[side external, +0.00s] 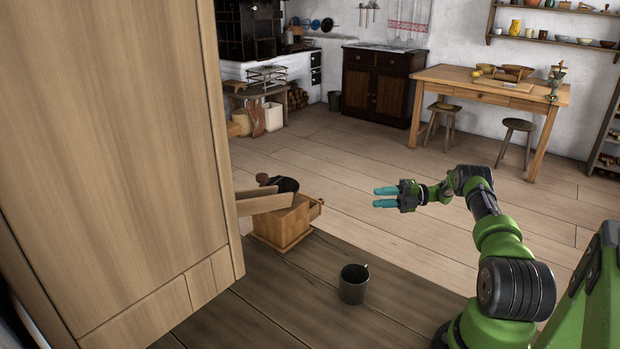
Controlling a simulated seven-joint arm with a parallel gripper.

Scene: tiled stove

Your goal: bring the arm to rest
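My gripper (384,197) is in the side external view, right of the picture's middle. Its two teal fingers point left and stand apart, with nothing visible between them. My green and black arm reaches up from the lower right and bends over to hold the gripper in the air. The gripper appears above and a little right of the dark mug, clear of everything near it.
A dark mug (353,285) stands on the dark plank surface (290,310). A wooden box (283,226) with a dark object (284,184) on top stands left of it. A large wooden panel (110,150) fills the left. A table (490,88) and stools stand farther back.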

